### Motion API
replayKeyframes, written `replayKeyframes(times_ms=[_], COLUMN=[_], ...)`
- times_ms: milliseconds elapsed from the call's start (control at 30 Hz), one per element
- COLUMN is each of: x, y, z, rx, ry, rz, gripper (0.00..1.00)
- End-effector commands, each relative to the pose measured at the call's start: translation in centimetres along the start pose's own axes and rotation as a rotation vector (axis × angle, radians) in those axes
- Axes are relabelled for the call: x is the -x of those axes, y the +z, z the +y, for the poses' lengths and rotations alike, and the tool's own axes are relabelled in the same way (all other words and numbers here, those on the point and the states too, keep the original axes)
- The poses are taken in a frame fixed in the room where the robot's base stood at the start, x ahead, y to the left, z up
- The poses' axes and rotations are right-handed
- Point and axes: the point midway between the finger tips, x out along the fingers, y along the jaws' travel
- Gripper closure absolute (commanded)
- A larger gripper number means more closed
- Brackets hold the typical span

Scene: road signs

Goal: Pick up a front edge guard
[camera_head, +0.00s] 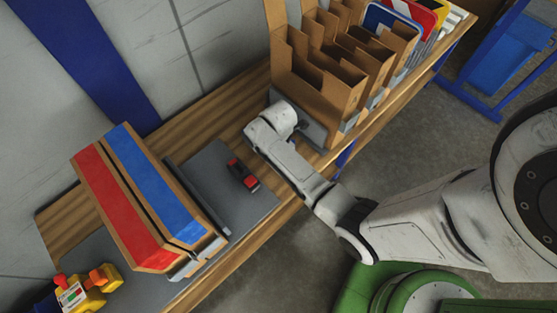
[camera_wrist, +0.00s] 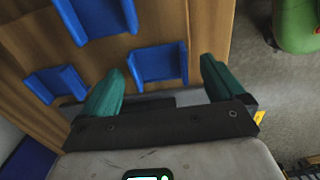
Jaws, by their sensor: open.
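Several blue angled pieces that look like edge guards lie on a brown wood-like surface in the wrist view. One blue guard (camera_wrist: 158,65) is between my open fingers in the picture. Another blue guard (camera_wrist: 58,83) lies to the left, and a larger blue guard (camera_wrist: 97,18) is at the top. I cannot tell which is a front one. My gripper (camera_wrist: 161,66) is open and empty, its green fingers either side of the middle guard; the height gap is unclear. In the head view my wrist over the bench hides my fingers, and I cannot make out these guards.
The wooden bench (camera_head: 213,97) runs along the wall. A grey mat (camera_head: 215,185) holds a red and black tool (camera_head: 243,175). Red-topped (camera_head: 118,205) and blue-topped (camera_head: 158,180) boxes stand left; cardboard holders (camera_head: 320,75) stand right of my wrist. A yellow tool (camera_head: 88,292) lies lower left.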

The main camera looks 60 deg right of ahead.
Motion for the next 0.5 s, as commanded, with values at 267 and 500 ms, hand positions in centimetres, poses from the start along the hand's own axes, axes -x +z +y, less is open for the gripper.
replayKeyframes(times_ms=[267,500], x=[0.05,0.06], y=[0.0,0.0], z=[0.01,0.01], rx=[0.0,0.0], ry=[0.0,0.0], rz=[0.0,0.0], gripper=[0.22,0.45])
